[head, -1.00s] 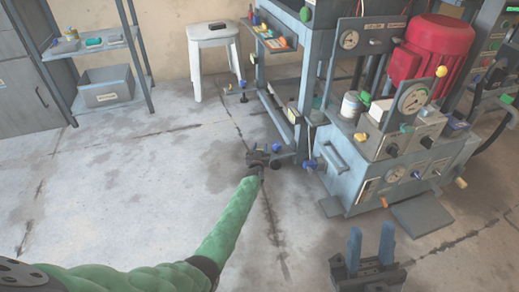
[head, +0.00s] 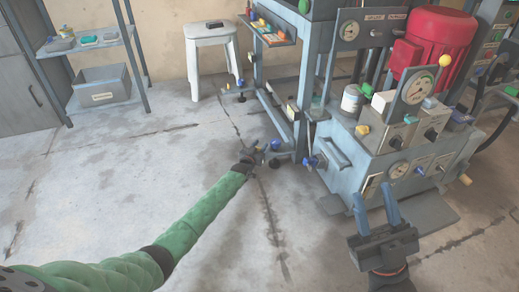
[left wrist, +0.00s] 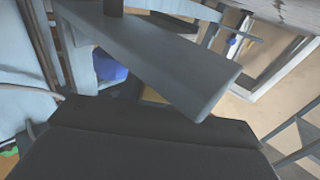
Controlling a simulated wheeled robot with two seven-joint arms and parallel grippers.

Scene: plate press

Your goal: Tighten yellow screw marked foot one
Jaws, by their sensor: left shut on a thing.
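My left gripper (head: 254,152) is at the floor-level foot of the blue-grey press frame. It is shut on a small yellow part, seemingly the yellow screw (left wrist: 152,95), which shows only as a patch beyond the dark gripper body in the left wrist view. A blue knob (head: 275,145) sits just right of the gripper; a blue knob (left wrist: 108,66) also shows beside the yellow patch in the left wrist view. The fingertips are hidden there, and no foot label can be read. My right gripper (head: 376,208) is open and empty, its blue fingers pointing up, in front of the power unit.
The power unit (head: 400,150) with gauges and a red motor (head: 436,42) stands at right. A white stool (head: 210,32) and a shelf (head: 92,45) stand behind. The floor at left is clear.

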